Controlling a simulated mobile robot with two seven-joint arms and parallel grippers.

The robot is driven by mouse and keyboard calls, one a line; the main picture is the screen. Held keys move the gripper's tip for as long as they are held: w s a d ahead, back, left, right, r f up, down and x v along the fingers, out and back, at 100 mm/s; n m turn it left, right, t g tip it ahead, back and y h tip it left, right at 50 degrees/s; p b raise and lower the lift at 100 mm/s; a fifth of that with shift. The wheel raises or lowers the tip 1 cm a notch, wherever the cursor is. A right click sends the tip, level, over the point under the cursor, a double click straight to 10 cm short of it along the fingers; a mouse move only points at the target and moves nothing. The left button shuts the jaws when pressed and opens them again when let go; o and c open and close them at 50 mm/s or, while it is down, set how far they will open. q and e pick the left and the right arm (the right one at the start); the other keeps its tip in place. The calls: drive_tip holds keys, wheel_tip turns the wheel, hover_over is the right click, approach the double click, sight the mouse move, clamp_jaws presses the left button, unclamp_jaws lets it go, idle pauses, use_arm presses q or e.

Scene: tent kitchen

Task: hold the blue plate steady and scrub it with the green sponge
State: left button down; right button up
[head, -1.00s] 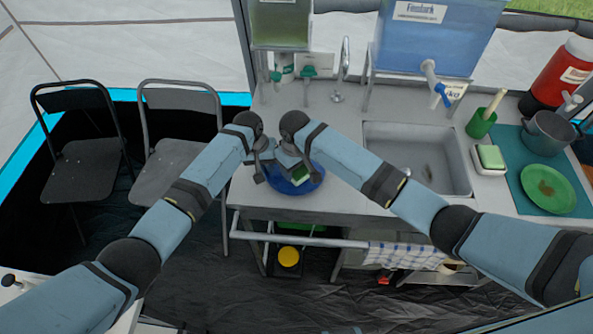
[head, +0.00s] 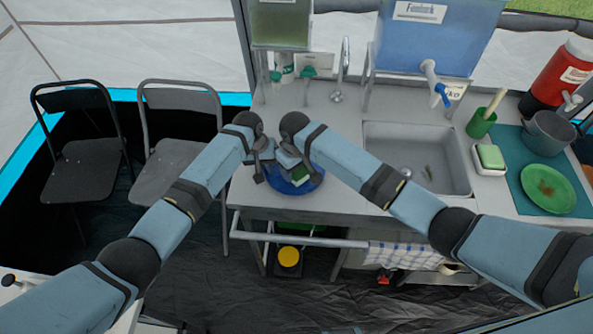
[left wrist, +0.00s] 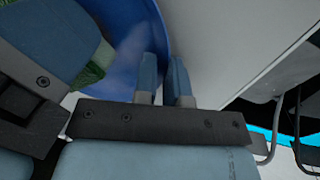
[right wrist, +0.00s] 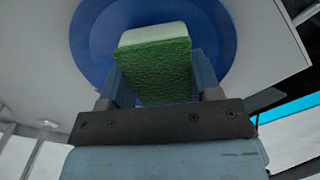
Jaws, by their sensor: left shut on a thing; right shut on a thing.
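The blue plate (head: 291,188) lies at the front left of the steel counter, partly hidden by my grippers. My left gripper (head: 262,172) is at the plate's left edge; in the left wrist view its fingers (left wrist: 164,80) are closed on the rim of the plate (left wrist: 125,25). My right gripper (head: 290,160) is over the plate. In the right wrist view its fingers (right wrist: 160,80) are shut on the green sponge (right wrist: 155,70), which has a pale layer. The sponge is over the plate (right wrist: 92,38); I cannot tell whether they touch.
A sink (head: 415,160) lies right of my right forearm. Further right are a green-and-white block in a dish (head: 490,157), a green cup with a brush (head: 481,123), and a stained green plate (head: 547,188) on a teal mat. A faucet (head: 343,65) stands behind.

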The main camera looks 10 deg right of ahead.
sight(302, 168)
drive_tip(key=shift+d+f, duration=0.2)
drive_tip(key=shift+f, duration=0.1)
idle(0.5)
drive_tip(key=shift+s+d+r, duration=0.1)
drive_tip(key=shift+s+d, duration=0.15)
drive_tip(key=shift+d, duration=0.45)
drive_tip(key=shift+w+a+r, duration=0.15)
drive_tip(key=shift+w+a, duration=0.1)
drive_tip(key=shift+a, duration=0.4)
drive_tip(key=shift+w+a+r, duration=0.2)
drive_tip(key=shift+a, duration=0.4)
drive_tip(key=shift+w+a+r, duration=0.15)
drive_tip(key=shift+w+a, duration=0.1)
drive_tip(key=shift+a, duration=0.4)
drive_tip(key=shift+w+a+r, duration=0.1)
drive_tip(key=shift+a+r, duration=0.05)
drive_tip(key=shift+r, duration=0.05)
drive_tip(key=shift+s+d+r, duration=0.1)
drive_tip(key=shift+s+d, duration=0.2)
drive_tip(key=shift+d, duration=0.45)
drive_tip(key=shift+s+d+r, duration=0.1)
drive_tip(key=shift+s+d, duration=0.15)
drive_tip(key=shift+d, duration=0.5)
drive_tip(key=shift+s+d+f, duration=0.2)
drive_tip(key=shift+s+d, duration=0.05)
drive_tip(key=shift+d, duration=0.2)
drive_tip(key=shift+r, duration=2.9)
